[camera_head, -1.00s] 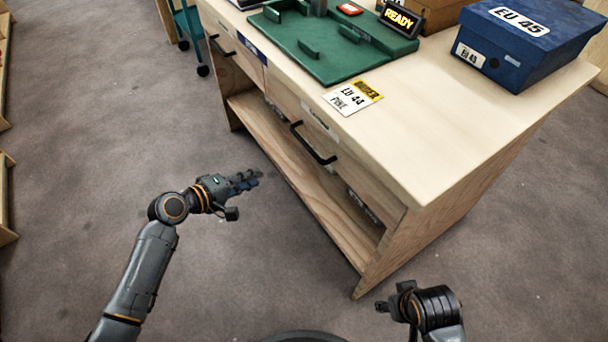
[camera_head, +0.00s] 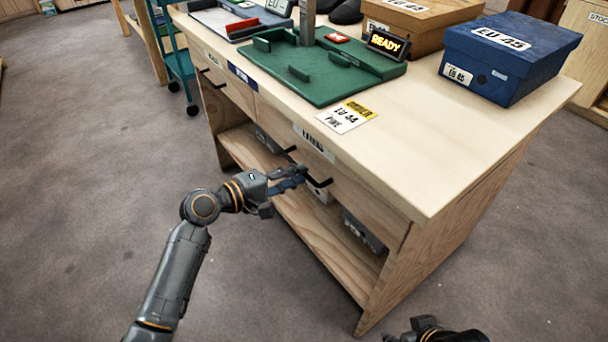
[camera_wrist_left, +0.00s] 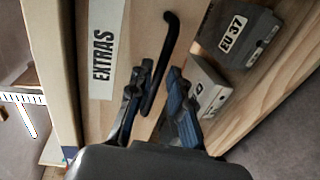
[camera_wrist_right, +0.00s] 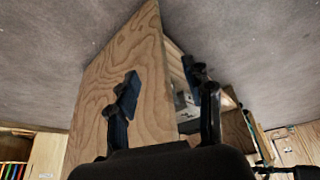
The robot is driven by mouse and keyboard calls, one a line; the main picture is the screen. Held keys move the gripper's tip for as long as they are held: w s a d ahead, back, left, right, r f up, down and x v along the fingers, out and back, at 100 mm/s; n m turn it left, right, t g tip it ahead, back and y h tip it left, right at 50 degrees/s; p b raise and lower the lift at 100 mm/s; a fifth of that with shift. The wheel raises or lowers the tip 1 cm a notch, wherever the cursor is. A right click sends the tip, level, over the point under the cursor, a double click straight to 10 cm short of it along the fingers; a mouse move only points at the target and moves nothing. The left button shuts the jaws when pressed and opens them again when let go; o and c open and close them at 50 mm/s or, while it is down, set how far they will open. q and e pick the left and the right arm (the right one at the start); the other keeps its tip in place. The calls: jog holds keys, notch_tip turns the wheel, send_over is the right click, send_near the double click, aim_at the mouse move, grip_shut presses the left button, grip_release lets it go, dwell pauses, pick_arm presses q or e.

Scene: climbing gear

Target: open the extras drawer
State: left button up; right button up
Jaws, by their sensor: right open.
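The extras drawer (camera_head: 366,197) is the right-hand drawer of the wooden bench, and its front looks flush. Its EXTRAS label (camera_wrist_left: 102,52) shows in the left wrist view. Its black bar handle (camera_head: 319,183) is partly hidden by my left gripper (camera_head: 301,172). In the left wrist view the fingers (camera_wrist_left: 162,72) stand apart, with the handle (camera_wrist_left: 170,40) running between them; I cannot tell whether they touch it. My right gripper is open and empty near the bench's side panel (camera_wrist_right: 150,80); in the head view its arm shows only at the bottom edge.
The bench top (camera_head: 440,130) carries a green tray (camera_head: 310,82), a READY display (camera_head: 389,43), an order card (camera_head: 346,117) and a blue shoebox (camera_head: 510,60). Grey boxes (camera_head: 363,232) sit on the shelf below the drawer. The floor to the left is clear.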

pick_arm(q)
jog(key=shift+x, duration=1.55)
pick_arm(e)
jog(key=w, duration=0.1)
jog(key=w+t, duration=0.1)
jog(key=w+a+r, duration=0.1)
jog(key=shift+t, duration=0.4)
pick_arm(q)
grip_shut()
